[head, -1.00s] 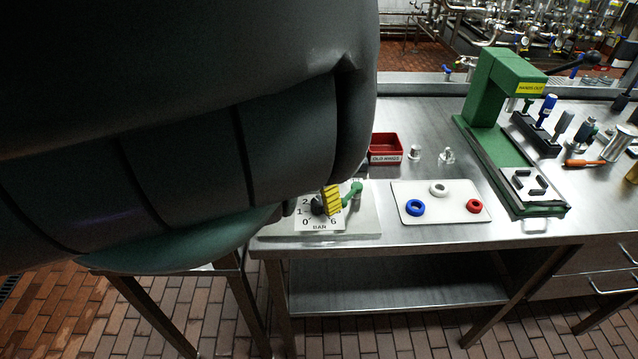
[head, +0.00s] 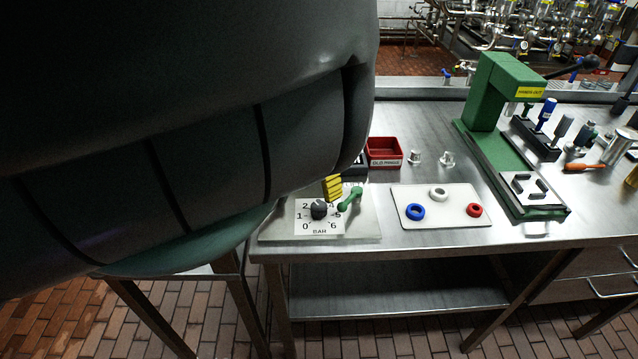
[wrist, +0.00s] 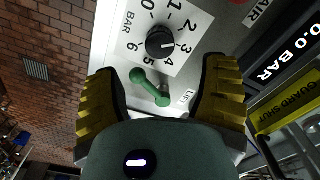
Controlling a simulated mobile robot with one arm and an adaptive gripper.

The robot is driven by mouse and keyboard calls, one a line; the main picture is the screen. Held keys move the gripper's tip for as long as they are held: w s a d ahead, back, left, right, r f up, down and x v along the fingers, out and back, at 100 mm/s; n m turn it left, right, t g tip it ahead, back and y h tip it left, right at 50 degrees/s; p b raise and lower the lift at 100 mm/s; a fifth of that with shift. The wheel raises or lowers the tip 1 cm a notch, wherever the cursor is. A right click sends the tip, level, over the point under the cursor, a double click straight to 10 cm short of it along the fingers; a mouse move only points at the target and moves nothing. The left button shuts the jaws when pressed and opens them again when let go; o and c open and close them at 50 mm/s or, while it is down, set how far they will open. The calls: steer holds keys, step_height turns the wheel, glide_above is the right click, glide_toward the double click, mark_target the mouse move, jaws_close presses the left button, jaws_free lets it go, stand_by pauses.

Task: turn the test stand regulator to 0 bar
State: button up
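The regulator knob (wrist: 160,42) is black and round, on a white dial card (wrist: 133,50) marked 0 to 6 BAR. Its white mark points near 3 in the wrist view. In the head view the knob (head: 319,209) sits on the test stand plate (head: 365,226) at the table's front left. My gripper (wrist: 163,70) is open and empty, its two yellow-padded fingers apart. The knob lies beyond the fingertips, roughly between them in the picture, not held. In the head view only one yellow finger (head: 332,188) shows; my arm hides the rest.
A green lever (wrist: 150,87) lies beside the dial, close to the fingers. A display (wrist: 300,40) reads 0.0 BAR. A red bin (head: 385,152), a white tray (head: 443,218) with rings and a green press (head: 488,90) stand to the right.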

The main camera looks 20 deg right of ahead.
mark_target(319, 205)
steer(key=shift+r+m, duration=0.2)
steer(key=shift+m, duration=0.1)
steer(key=shift+c, duration=0.8)
steer(key=shift+r+m+p, duration=0.35)
steer(key=shift+m+p, duration=0.2)
steer(key=shift+m, duration=0.15)
steer(key=shift+c, duration=0.3)
step_height(319, 205, up, 7)
steer(key=m+p, duration=0.7)
steer(key=m, duration=1.1)
steer(key=shift+m, duration=0.3)
step_height(319, 205, down, 5)
steer(key=b, duration=0.4)
steer(key=shift+f+b, duration=0.2)
steer(key=shift+b, duration=0.1)
step_height(319, 205, down, 8)
steer(key=shift+s+d+f, duration=0.1)
steer(key=shift+d+f, duration=0.05)
steer(key=shift+f, duration=0.1)
steer(key=shift+a+f, duration=0.2)
steer(key=shift+f, duration=0.7)
